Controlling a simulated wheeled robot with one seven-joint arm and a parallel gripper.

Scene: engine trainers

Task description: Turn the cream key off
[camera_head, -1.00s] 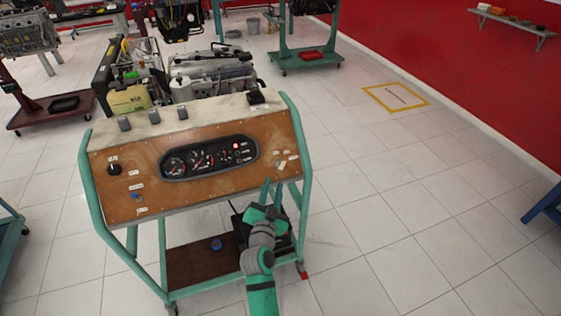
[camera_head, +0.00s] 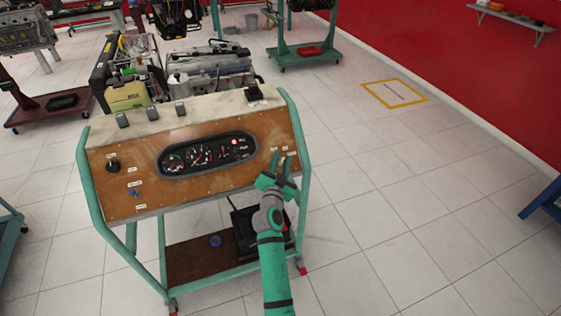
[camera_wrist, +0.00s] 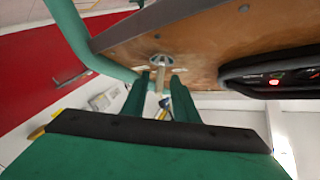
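The cream key (camera_wrist: 160,78) stands out from a round metal switch (camera_wrist: 156,59) at the right end of the brown instrument panel (camera_head: 120,158). In the wrist view it lies between the two green fingers of my gripper (camera_wrist: 161,97), with a gap on each side. The fingers are apart and do not appear to touch it. In the head view my gripper (camera_head: 283,165) is at the panel's right side and covers most of the key, so its turn angle is hard to read there.
A gauge cluster (camera_head: 208,154) with a lit red lamp is left of the key. A blue key (camera_head: 136,193) and a black knob (camera_head: 113,167) are at the panel's left. The trainer's green frame tube (camera_head: 300,145) runs close to the right of my gripper.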

